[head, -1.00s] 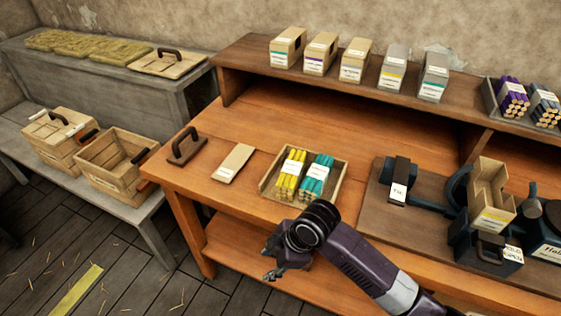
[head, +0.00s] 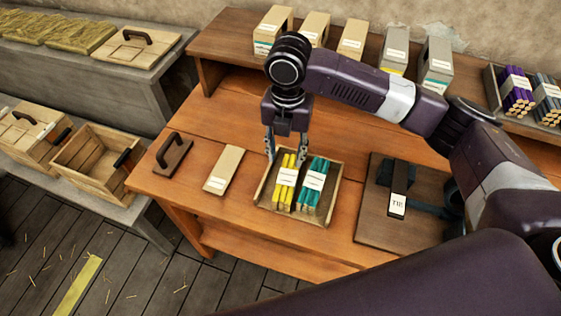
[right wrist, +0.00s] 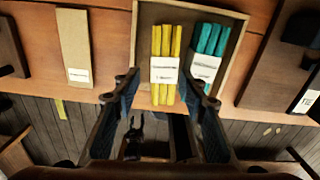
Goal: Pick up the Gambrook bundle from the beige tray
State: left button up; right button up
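The beige tray (head: 328,203) sits on the wooden bench and holds two bundles side by side. The yellow bundle (head: 281,193) is on the left and the teal bundle (head: 312,187) on the right, each with a white paper label. In the right wrist view the yellow bundle (right wrist: 164,50) and teal bundle (right wrist: 208,55) show label text too small to read surely. My right gripper (head: 286,160) points down over the yellow bundle. Its fingers are open and empty, one to either side of that bundle in the right wrist view (right wrist: 168,84). My left gripper is out of view.
A flat beige block (head: 223,168) and a dark handled block (head: 173,153) lie left of the tray. A dark press board (head: 385,235) is to the right. Several boxes stand on the back shelf, beside a tray of purple and grey bundles (head: 517,92).

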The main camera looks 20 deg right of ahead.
aim_at(288, 176)
jog(key=shift+w+d, duration=0.15)
jog(key=shift+w, duration=0.1)
jog(key=shift+s+f+p, duration=0.25)
jog(key=shift+s+f, duration=0.15)
jog(key=shift+s, duration=0.2)
jog(key=shift+s+f+p, duration=0.2)
jog(key=shift+s+f, duration=0.2)
jog(key=shift+s, duration=0.2)
jog(key=f, duration=0.1)
jog(key=f+p, duration=0.1)
jog(key=f, duration=0.3)
jog(key=shift+w, duration=0.35)
jog(key=shift+s+f, duration=0.1)
jog(key=shift+f, duration=0.05)
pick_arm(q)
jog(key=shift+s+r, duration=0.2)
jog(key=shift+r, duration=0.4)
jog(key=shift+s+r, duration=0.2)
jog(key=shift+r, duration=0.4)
pick_arm(e)
jog(key=shift+s, duration=0.15)
jog(key=c, duration=1)
